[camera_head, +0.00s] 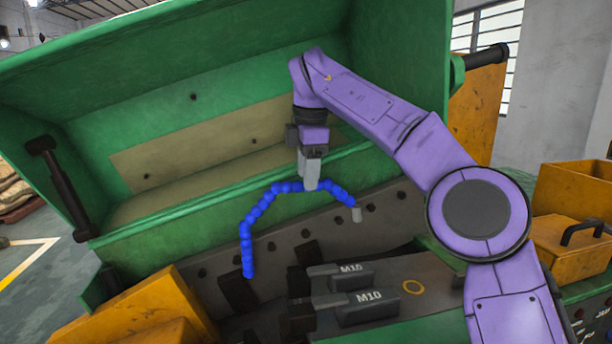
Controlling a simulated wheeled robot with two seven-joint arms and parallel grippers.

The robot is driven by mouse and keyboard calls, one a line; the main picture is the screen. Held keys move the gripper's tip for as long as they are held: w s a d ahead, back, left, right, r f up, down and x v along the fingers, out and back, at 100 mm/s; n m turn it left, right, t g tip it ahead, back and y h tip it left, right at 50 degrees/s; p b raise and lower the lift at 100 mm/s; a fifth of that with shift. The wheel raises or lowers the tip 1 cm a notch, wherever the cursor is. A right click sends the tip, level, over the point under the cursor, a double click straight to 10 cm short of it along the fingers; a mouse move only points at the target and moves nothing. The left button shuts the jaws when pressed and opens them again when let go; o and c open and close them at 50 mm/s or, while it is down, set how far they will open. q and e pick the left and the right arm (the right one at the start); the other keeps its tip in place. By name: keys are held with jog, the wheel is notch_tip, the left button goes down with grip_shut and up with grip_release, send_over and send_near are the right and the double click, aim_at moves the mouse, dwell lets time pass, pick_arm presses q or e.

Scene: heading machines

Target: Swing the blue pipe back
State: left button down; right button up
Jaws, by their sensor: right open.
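The blue pipe (247,229) is a chain of blue beads with a grey tip, in the middle of the head view. It arches up from a lower left end and comes down to its tip on the right. My right gripper (311,186) points down at the top of the arch, and its fingers overlap the beads there. Its jaws are open; whether they touch the pipe cannot be told. The fingers hide a short stretch of the pipe. My left gripper is not in view.
The green machine cover (398,50) stands open behind the pipe. Two grey blocks marked M10 (368,307) sit below it on the machine bed. Yellow-orange boxes (573,190) stand at the right, and another orange part (140,310) is at the lower left.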

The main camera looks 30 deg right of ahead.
notch_tip(320, 180, up, 9)
jog(key=s+p, duration=0.1)
jog(key=p, duration=0.3)
jog(key=shift+s+a+f, duration=0.15)
jog(key=shift+s+a, duration=0.1)
jog(key=shift+a, duration=0.1)
jog(key=shift+w, duration=0.1)
